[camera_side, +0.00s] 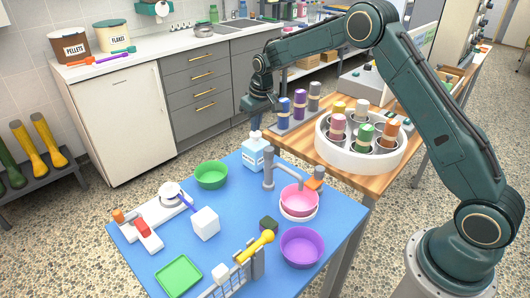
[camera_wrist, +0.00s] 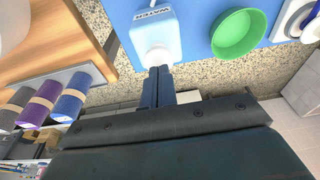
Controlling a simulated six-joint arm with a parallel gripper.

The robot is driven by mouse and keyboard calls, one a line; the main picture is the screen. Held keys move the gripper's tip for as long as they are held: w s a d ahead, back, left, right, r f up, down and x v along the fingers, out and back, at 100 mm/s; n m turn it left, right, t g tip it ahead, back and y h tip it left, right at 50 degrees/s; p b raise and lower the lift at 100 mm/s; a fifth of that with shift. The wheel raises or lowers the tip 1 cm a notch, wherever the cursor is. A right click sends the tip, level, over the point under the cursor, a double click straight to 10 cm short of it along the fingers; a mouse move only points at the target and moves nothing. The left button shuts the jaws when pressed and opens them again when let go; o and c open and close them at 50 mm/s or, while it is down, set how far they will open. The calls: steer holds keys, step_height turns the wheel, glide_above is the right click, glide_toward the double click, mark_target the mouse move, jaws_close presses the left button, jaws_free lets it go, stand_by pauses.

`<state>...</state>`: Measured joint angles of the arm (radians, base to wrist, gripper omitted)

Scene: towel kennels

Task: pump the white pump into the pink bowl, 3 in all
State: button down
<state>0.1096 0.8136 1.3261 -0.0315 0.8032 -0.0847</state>
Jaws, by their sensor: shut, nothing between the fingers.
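A pale blue-and-white bottle with a white pump top (camera_side: 257,153) stands upright at the back edge of the blue table; it also shows in the wrist view (camera_wrist: 155,30). My gripper (camera_side: 257,122) is over the pump top, pointing down. In the wrist view the shut, empty fingers (camera_wrist: 159,70) end right at the white top; I cannot tell whether they touch it. The pink bowl (camera_side: 299,196) stands right of and nearer than the bottle, on a white dish or base, under a grey spout. The bowl is not in the wrist view.
A grey tap-like post (camera_side: 268,172) stands between bottle and pink bowl. A green bowl (camera_side: 211,175) is left of the bottle, and a purple bowl (camera_side: 302,246) is in front. A white round carousel (camera_side: 360,150) with several capped cylinders stands on the wooden table.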

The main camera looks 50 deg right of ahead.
steer(key=shift+f, duration=1)
steer(key=shift+r, duration=1.45)
steer(key=shift+f, duration=1.5)
steer(key=shift+r, duration=1.5)
steer(key=shift+f, duration=1.35)
steer(key=shift+r, duration=1.35)
